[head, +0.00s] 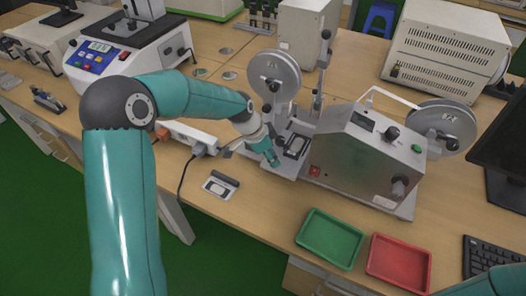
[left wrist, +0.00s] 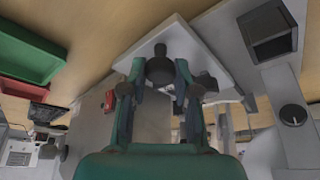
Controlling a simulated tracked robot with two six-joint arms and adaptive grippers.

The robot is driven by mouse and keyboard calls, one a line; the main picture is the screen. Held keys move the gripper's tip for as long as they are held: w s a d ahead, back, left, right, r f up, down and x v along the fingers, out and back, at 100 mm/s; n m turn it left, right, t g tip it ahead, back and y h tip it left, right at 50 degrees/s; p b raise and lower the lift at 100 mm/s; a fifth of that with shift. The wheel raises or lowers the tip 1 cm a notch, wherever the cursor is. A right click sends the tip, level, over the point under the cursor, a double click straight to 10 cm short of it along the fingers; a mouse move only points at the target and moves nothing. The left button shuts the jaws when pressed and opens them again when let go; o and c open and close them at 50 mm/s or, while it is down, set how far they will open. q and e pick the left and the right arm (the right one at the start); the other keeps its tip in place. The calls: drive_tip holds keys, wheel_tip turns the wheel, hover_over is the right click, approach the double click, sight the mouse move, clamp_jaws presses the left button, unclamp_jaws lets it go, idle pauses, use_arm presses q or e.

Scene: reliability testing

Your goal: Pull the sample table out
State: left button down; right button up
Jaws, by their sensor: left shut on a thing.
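The sample table (left wrist: 200,50) is a pale flat plate with a dark round knob (left wrist: 160,68) at its edge. In the head view it is the light platform (head: 286,168) at the left of the grey test machine (head: 362,158). My left gripper (head: 270,157) is at the platform's front left. In the left wrist view my left gripper's fingers (left wrist: 157,85) are on both sides of the knob, shut on it. The gripper partly hides the platform in the head view. My right gripper is out of view.
A green tray (head: 331,240) and a red tray (head: 398,263) lie at the table's front, right of the platform. A small sample case (head: 220,187) lies left of it. A white power strip (head: 188,136) with a black cable is near my left arm.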

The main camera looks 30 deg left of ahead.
use_arm(q)
drive_tip(key=shift+s+d, duration=0.1)
drive_tip(key=shift+s, duration=0.2)
drive_tip(key=c, duration=0.9)
unclamp_jaws()
drive_tip(key=v, duration=1.2)
drive_tip(key=shift+f, duration=0.1)
